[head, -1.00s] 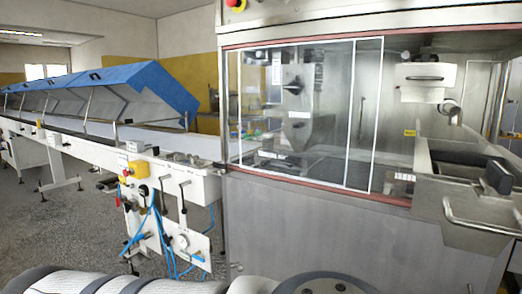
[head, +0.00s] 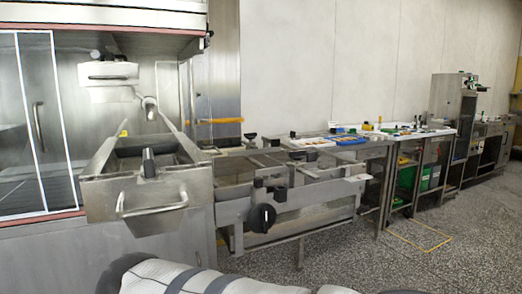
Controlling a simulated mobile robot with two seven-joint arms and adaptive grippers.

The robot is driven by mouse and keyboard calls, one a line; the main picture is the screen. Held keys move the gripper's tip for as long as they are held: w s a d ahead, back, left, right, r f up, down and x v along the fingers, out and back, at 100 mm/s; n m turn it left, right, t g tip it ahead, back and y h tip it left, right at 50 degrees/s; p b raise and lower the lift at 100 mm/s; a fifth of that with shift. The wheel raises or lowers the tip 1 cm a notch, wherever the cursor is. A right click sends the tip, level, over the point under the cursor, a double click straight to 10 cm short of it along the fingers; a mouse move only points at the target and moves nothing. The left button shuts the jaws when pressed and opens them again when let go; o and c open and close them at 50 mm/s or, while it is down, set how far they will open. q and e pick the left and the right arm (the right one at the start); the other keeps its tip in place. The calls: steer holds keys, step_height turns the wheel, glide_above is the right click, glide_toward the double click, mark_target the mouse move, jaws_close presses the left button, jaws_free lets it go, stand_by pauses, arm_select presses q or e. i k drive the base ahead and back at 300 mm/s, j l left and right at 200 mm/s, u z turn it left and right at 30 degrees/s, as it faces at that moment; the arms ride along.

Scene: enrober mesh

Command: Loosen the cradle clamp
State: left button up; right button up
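A steel frame (head: 235,214) stands right of the machine, with rails and several small black handles on top. A large black knob (head: 262,217) sits on its front face. A smaller black part sits above the knob on the top bar. I cannot tell for sure which of these is the cradle clamp, or whether it is tight or loose. Neither gripper is in view. Only part of my own arm shows along the bottom edge, apart from the frame.
A steel hopper (head: 110,192) with a loop handle juts from the machine's front, left of the frame. A bench (head: 385,138) with trays and small items continues to the right, with green bins (head: 428,178) beneath. The speckled floor (head: 350,255) in front is clear.

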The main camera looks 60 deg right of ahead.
mark_target(149, 171)
steer(key=l+z, duration=0.15)
steer(key=z, duration=1.15)
steer(key=k+l, duration=0.45)
steer(key=l, duration=0.15)
steer(key=i, duration=0.5)
steer(key=u, duration=0.05)
